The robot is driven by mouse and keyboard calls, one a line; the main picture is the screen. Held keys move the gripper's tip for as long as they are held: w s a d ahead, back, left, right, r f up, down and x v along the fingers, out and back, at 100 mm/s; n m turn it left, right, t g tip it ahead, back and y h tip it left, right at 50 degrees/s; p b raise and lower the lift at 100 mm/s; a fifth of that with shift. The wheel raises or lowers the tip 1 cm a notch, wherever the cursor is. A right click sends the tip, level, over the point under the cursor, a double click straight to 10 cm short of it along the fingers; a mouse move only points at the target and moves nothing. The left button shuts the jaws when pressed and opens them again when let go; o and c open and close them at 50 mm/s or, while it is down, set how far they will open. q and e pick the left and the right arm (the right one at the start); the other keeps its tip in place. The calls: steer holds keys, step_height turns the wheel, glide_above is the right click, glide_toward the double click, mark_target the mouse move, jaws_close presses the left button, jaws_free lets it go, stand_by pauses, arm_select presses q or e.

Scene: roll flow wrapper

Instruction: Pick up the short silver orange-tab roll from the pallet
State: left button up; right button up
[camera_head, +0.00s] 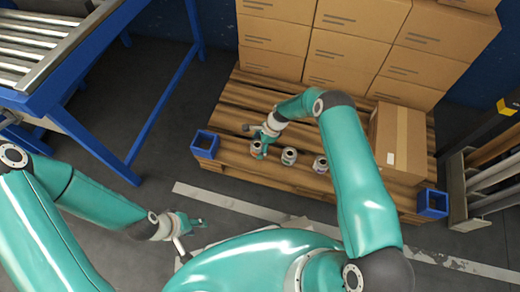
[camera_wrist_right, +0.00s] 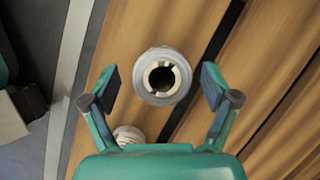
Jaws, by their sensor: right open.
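Three short rolls stand in a row on the wooden pallet (camera_head: 232,118): a left one (camera_head: 257,151), a middle one (camera_head: 289,156) and a right one (camera_head: 321,164). Tab colours are too small to tell. My right gripper (camera_head: 259,141) is open at the left roll. In the right wrist view, a silver-grey roll (camera_wrist_right: 178,92) with a pale notched core shows between the fingertips of my right gripper (camera_wrist_right: 161,84), with gaps on both sides. A second roll (camera_wrist_right: 128,134) is partly hidden by the gripper body. My left gripper (camera_head: 191,231) is open and empty, over the floor.
Cardboard boxes (camera_head: 335,58) are stacked at the back of the pallet, and a single box (camera_head: 390,140) stands right of the rolls. Blue corner brackets (camera_head: 205,143) (camera_head: 432,203) mark the pallet's front. A blue-framed roller conveyor (camera_head: 40,50) stands at the left.

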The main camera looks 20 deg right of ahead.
steer(key=shift+a+f, duration=0.25)
steer(key=shift+f, duration=0.35)
steer(key=c, duration=1.3)
steer(key=shift+r, duration=0.25)
steer(key=shift+c, duration=0.2)
